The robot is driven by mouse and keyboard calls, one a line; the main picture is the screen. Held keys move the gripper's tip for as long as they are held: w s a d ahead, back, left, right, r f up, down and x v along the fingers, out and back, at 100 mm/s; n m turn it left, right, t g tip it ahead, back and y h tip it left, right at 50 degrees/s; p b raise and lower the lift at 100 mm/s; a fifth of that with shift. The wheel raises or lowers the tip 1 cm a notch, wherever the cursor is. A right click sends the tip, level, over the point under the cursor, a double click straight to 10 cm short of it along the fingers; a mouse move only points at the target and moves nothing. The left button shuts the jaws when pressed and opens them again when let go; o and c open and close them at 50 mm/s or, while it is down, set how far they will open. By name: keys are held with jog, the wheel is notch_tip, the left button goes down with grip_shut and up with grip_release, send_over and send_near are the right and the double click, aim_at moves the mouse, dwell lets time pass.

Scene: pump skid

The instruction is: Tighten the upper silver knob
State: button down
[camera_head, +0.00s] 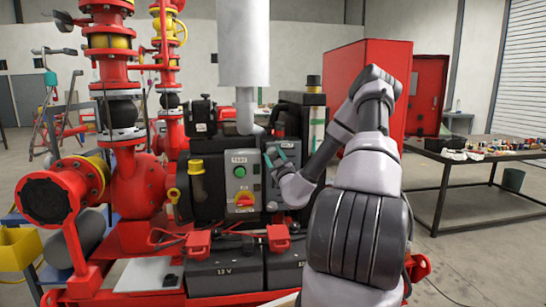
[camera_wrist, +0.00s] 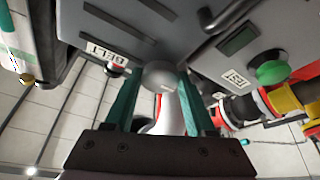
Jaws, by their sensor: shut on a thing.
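The upper silver knob (camera_wrist: 160,74) shows in the wrist view as a rounded grey shape between the tips of my gripper's two teal fingers. My gripper (camera_wrist: 161,84) is shut on it, one finger on each side. In the head view my gripper (camera_head: 281,155) reaches the dark grey panel from the right, just right of the grey control box (camera_head: 240,181). The knob cannot be made out clearly there. A pale, curved shape with a red edge shows between the fingers below the knob in the wrist view; I cannot tell what it is.
A BELT label (camera_wrist: 108,50) is near the fingers. Red pump pipework (camera_head: 127,180) stands left, black batteries (camera_head: 226,276) below, and a cluttered table (camera_head: 470,160) right.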

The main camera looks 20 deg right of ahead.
jog(key=n+y, duration=0.1)
jog(key=n, duration=0.2)
jog(key=n+g+y, duration=0.1)
jog(key=n, duration=0.2)
jog(key=shift+r+y, duration=0.1)
jog(key=shift+y, duration=0.3)
jog(key=n+g+y, duration=0.1)
jog(key=n, duration=0.3)
jog(key=shift+d+r, duration=0.1)
jog(key=n+g, duration=0.2)
jog(key=n, duration=0.2)
jog(key=shift+r+n, duration=0.1)
jog(key=shift+n, duration=0.2)
jog(key=shift+s+n+g, duration=0.1)
jog(key=shift+n+g, duration=0.7)
jog(key=shift+n, duration=0.8)
jog(key=shift+c, duration=1.1)
grip_release()
